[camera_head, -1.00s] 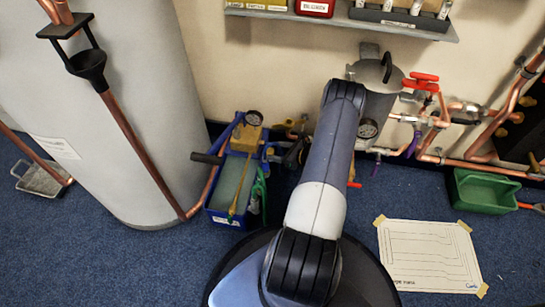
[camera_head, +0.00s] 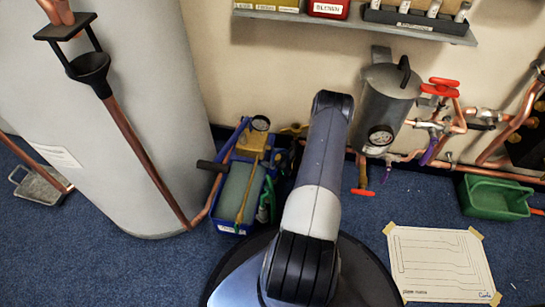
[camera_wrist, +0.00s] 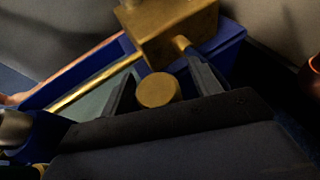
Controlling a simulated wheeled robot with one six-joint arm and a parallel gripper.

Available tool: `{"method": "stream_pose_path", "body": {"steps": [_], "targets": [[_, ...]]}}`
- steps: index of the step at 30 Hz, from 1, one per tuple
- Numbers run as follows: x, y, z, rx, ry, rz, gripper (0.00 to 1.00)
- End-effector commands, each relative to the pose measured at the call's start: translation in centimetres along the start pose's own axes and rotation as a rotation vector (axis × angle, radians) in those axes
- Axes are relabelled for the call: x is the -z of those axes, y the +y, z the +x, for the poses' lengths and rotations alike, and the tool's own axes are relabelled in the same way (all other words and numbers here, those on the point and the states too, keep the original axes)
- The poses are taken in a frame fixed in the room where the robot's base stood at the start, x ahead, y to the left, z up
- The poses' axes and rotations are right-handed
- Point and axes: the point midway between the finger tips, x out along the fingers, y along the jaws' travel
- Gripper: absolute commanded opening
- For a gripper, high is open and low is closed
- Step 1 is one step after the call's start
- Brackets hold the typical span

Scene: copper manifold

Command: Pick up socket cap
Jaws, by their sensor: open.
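A round brass piece (camera_wrist: 158,90), which looks like the socket cap, shows in the wrist view between the two dark fingers of my gripper (camera_wrist: 161,66). The fingers are apart, one on each side of it; I cannot tell whether either touches it. My gripper's palm is in front of its lower side. In the head view my gripper and the cap are hidden behind my arm.
A brass block (camera_wrist: 180,28) with a rod sits just beyond the cap, over a blue trough (camera_wrist: 222,45). The head view shows the blue pump box (camera_head: 228,228), a grey canister (camera_head: 385,100) with copper pipes, a tall grey cylinder (camera_head: 150,130), a green tray (camera_head: 495,205) and a paper sheet (camera_head: 440,265).

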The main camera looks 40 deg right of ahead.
Motion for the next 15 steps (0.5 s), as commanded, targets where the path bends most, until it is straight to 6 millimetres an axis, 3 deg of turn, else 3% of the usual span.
{"method": "stream_pose_path", "body": {"steps": [5, 15], "targets": [[0.0, -0.03, -0.02, 0.001, 0.0, 0.0, 0.58], [-0.02, -0.02, -0.03, 0.0, 0.0, 0.0, 0.3]]}}
